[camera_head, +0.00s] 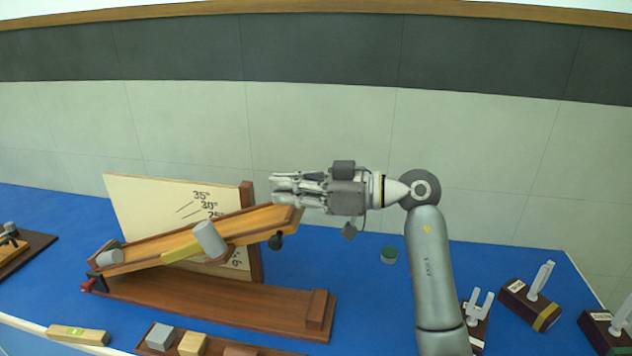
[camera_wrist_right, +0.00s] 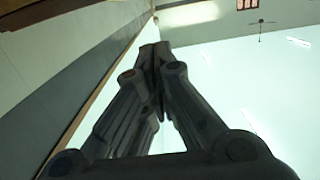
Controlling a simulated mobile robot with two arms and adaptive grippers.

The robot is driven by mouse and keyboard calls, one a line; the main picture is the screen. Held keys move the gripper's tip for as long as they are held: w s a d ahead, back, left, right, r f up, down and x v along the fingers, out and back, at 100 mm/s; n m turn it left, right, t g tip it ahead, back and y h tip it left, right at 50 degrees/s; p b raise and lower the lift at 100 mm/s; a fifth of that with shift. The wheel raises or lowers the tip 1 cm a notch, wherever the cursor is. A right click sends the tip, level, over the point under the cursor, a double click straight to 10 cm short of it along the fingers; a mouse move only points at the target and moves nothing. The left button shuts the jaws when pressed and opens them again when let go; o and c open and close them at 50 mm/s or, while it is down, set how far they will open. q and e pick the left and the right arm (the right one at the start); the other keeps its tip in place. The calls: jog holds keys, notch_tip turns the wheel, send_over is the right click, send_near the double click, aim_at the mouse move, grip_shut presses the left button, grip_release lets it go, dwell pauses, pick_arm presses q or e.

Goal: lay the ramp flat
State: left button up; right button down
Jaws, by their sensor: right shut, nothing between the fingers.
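The wooden ramp (camera_head: 180,246) stands tilted over its brown base (camera_head: 215,299), low at its left end and raised at its right end. A grey cylinder (camera_head: 209,239) is on the ramp's middle and another (camera_head: 110,258) is at its low end. A board with angle marks (camera_head: 150,205) stands behind it. My right gripper (camera_head: 276,190) is shut and empty, just above the ramp's raised end; I cannot tell if it touches. In the right wrist view its fingers (camera_wrist_right: 155,55) are together, with only wall and ceiling beyond. My left gripper is not in view.
A tray of blocks (camera_head: 160,338) and a spirit level (camera_head: 78,335) lie in front of the ramp. A green-topped round piece (camera_head: 389,255) sits behind my right arm. Several dark-based stands (camera_head: 530,305) are at the right.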

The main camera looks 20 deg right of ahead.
aim_at(295, 208)
jog(key=f, duration=0.2)
jog(key=s+d+f, duration=0.1)
jog(key=shift+d+f, duration=0.1)
jog(key=shift+f, duration=0.25)
jog(key=s+d+f+t+y+b, duration=0.1)
jog(key=f+b, duration=0.4)
jog(key=f, duration=0.5)
jog(key=s+d+f+t+y+b, duration=0.1)
jog(key=d+f+b, duration=0.3)
jog(key=f, duration=0.6)
jog(key=shift+s+d+f+y+b, duration=0.4)
jog(key=shift+s+y+b, duration=0.2)
jog(key=shift+s+b, duration=0.3)
jog(key=shift+r, duration=0.15)
